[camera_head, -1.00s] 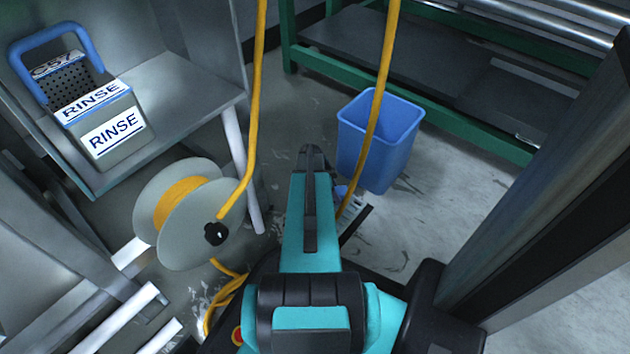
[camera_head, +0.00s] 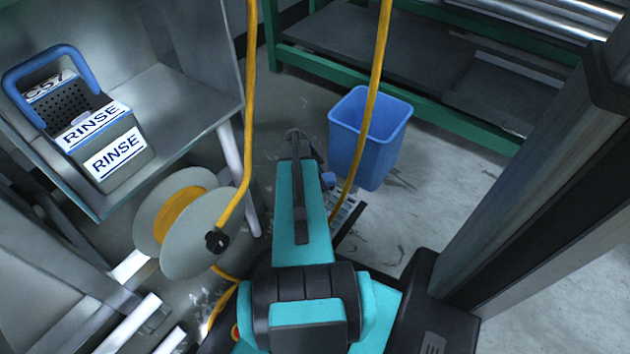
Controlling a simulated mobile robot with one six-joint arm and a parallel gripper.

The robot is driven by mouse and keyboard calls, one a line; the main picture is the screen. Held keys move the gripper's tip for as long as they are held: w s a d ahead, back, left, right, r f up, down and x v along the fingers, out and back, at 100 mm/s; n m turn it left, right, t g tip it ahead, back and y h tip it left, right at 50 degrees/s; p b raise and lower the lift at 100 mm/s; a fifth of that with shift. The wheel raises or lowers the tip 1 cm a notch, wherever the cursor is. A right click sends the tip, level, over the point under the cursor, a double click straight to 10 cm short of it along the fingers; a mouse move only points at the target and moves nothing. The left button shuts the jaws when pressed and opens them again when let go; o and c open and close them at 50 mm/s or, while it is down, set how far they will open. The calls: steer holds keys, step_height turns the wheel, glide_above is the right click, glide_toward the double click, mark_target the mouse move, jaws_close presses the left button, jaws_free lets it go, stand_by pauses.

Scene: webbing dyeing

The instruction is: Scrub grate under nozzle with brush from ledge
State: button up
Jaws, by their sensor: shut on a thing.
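My gripper (camera_head: 295,141) points down toward the floor in the middle of the view, left of the blue bin. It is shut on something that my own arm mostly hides. A small blue piece (camera_head: 328,180) shows just right of my forearm; it may be part of the brush, but I cannot tell surely. A pale slotted grate (camera_head: 343,208) lies on the floor right of my arm, partly covered by it. I cannot tell whether the brush touches the grate. I cannot make out a nozzle.
A blue bin (camera_head: 365,150) stands just beyond the grate. A grey shelf (camera_head: 178,100) holds a RINSE box (camera_head: 115,155). A spool (camera_head: 185,225) of yellow webbing (camera_head: 249,110) stands at left; another strand hangs near the grate. A green-framed rack (camera_head: 440,95) is behind; a post (camera_head: 540,200) stands right.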

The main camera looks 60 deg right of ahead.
steer(key=shift+r+p, duration=0.55)
steer(key=shift+r, duration=0.9)
stand_by(0.4)
steer(key=shift+s, duration=0.1)
